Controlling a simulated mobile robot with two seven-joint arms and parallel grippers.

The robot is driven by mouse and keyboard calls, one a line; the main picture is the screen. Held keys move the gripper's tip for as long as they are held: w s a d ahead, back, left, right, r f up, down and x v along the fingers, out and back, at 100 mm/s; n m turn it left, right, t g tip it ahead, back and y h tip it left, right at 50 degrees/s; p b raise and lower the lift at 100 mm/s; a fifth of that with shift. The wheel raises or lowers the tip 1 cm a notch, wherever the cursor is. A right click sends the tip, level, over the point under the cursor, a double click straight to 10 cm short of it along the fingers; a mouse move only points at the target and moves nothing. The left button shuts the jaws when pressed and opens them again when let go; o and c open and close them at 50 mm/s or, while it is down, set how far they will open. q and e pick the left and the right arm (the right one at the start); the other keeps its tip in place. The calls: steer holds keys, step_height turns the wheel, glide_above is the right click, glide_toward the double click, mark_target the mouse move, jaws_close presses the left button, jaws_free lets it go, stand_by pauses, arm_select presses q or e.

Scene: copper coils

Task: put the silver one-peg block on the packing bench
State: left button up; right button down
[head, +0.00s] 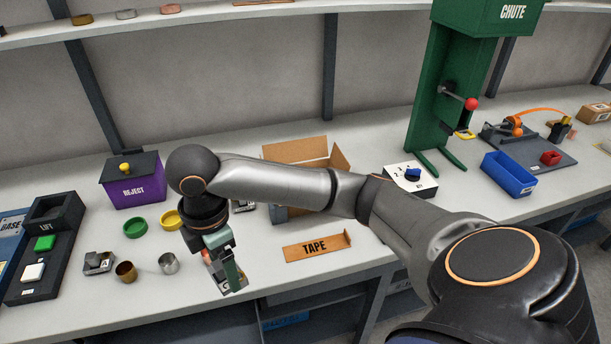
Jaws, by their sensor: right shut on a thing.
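My right gripper (230,277) points down near the front edge of the white bench (330,220), left of the tape holder. It is shut on a small greyish block (213,271) with an orange-red mark. The fingers hide much of this block, so I cannot see its peg or tell whether it touches the bench top. Another grey block (97,263) marked A sits on the bench to the left. A further small grey thing (243,206) is partly hidden behind my right arm. My left gripper is not in view.
Brass cup (126,272) and silver cup (168,263) stand left of the gripper, with green ring (135,228) and yellow ring (171,220) behind. The orange TAPE holder (318,246) is to the right. An open cardboard box (300,153) stands behind my arm.

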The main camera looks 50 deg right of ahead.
steer(key=w+d+f, duration=0.2)
steer(key=d+f, duration=0.1)
steer(key=w+d+f, duration=0.2)
steer(key=w+d, duration=0.1)
steer(key=w+d+f, duration=0.3)
steer(key=d, duration=0.1)
steer(key=shift+d+f, duration=0.1)
steer(key=shift+f, duration=0.2)
steer(key=shift+w+d+f, duration=0.15)
steer(key=shift+d+f, duration=0.1)
steer(key=shift+f, duration=0.15)
steer(key=shift+w+d+f+p, duration=0.1)
steer(key=shift+f+p, duration=0.05)
steer(key=shift+f, duration=0.75)
steer(key=shift+w+d+f+p, duration=0.1)
steer(key=shift+f+p, duration=0.05)
steer(key=shift+f, duration=0.75)
steer(key=shift+f, duration=0.1)
jaws_free()
steer(key=shift+s, duration=0.1)
step_height(320, 180, up, 12)
steer(key=shift+b, duration=0.3)
